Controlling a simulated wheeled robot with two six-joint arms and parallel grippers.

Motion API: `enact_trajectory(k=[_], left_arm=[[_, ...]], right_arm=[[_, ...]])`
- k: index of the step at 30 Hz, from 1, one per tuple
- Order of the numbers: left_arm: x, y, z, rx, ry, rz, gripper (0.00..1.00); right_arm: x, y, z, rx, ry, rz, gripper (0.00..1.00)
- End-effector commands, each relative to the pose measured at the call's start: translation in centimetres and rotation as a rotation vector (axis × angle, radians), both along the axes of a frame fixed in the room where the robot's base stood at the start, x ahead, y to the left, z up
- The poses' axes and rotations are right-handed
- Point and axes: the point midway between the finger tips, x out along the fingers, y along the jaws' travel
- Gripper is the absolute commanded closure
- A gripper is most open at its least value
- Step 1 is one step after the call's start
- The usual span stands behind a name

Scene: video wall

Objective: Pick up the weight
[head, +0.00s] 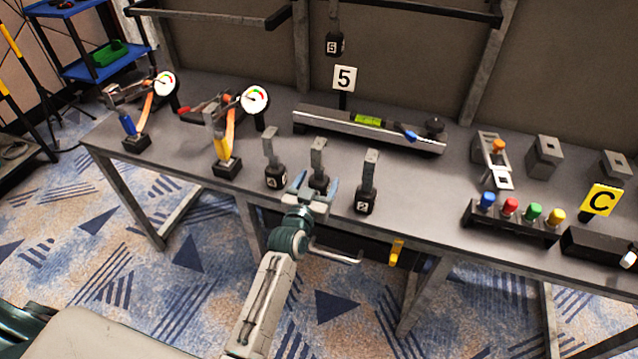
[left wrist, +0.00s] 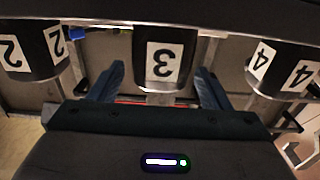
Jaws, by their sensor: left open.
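Three weights with black bases and grey upright handles stand in a row near the front edge of the grey table (head: 420,185). The middle weight (head: 318,160) is behind my left gripper (head: 313,190), which hides part of its base. In the left wrist view it shows a label 3 (left wrist: 163,62), upside down, between the open fingers (left wrist: 160,90). The weight labelled 4 (head: 275,175) stands to its left in the head view. The weight labelled 2 (head: 366,200) stands to its right. My left gripper is open and empty. My right gripper is not in view.
A long beam with a green level (head: 368,119) lies behind the row. Two gauge stands (head: 228,130) are at left. A rack of coloured knobs (head: 510,215) and a yellow C sign (head: 601,200) are at right.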

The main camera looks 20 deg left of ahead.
Motion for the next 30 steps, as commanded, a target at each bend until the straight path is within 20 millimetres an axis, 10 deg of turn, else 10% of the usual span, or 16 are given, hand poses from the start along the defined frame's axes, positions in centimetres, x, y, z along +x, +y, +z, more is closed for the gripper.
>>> enact_trajectory(k=[11,22,30], left_arm=[[1.26,-0.02,-0.08,0.000,0.001,0.000,0.29],[1.24,-0.02,-0.06,0.000,0.001,0.000,0.98],[1.31,0.00,0.29,-0.001,-0.006,0.001,1.00]], right_arm=[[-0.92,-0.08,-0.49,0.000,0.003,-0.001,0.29],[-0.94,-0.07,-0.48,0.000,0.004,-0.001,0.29],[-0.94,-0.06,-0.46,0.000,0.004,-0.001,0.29]])
